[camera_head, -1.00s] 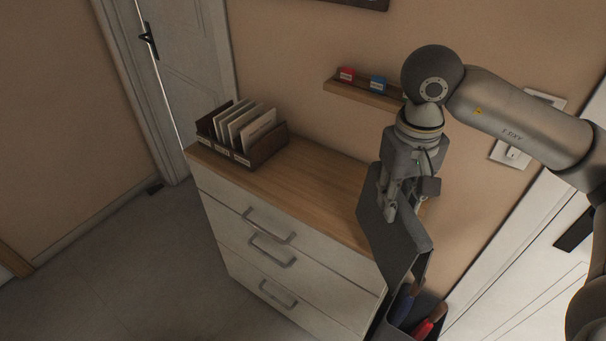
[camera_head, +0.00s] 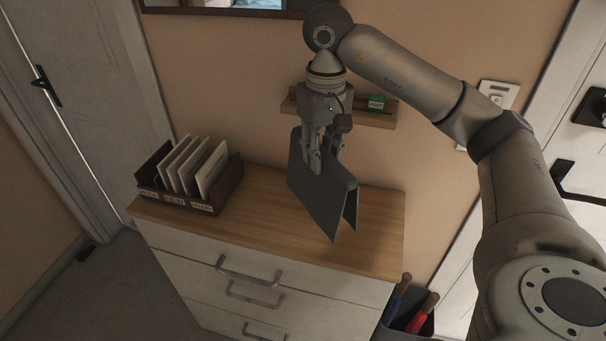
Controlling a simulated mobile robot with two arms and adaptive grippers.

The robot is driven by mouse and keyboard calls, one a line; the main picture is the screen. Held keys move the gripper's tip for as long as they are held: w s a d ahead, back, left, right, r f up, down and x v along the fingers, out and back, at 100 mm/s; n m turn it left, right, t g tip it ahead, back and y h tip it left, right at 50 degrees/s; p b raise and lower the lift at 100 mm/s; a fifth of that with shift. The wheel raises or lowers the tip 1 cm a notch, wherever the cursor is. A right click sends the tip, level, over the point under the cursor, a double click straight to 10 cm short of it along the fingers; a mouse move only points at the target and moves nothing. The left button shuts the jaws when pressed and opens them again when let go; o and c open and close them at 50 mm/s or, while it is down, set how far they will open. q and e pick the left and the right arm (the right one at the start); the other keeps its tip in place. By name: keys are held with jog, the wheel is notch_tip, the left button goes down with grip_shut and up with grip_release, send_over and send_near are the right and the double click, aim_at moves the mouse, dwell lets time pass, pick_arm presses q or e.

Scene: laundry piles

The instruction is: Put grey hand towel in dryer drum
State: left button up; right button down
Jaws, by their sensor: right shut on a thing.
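My right gripper (camera_head: 319,166) is shut on a folded dark grey cloth, the grey hand towel (camera_head: 318,200). The towel hangs from the fingers in a tent-like fold, its lower edges in front of the wall and over the top of a wooden-topped dresser (camera_head: 362,238). I cannot tell whether its lower corner touches the dresser top. The dryer drum is not in view. My left gripper is not in view.
A wooden file box (camera_head: 228,187) with upright cards stands on the dresser's left end. A small wall shelf (camera_head: 384,118) holds a green block (camera_head: 377,102). A dark bin (camera_head: 424,325) with red and blue handled items stands right of the dresser. Doors (camera_head: 95,75) flank both sides.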

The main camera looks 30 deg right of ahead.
jog(key=w+f+p, duration=0.3)
jog(key=w+f, duration=0.3)
jog(key=f, duration=0.3)
jog(key=shift+w+d+f, duration=0.3)
jog(key=shift+w+f, duration=0.05)
jog(key=shift+f, duration=0.1)
jog(key=c, duration=1.6)
grip_release()
jog(key=shift+f, duration=0.1)
jog(key=shift+c, duration=0.2)
jog(key=o, duration=0.5)
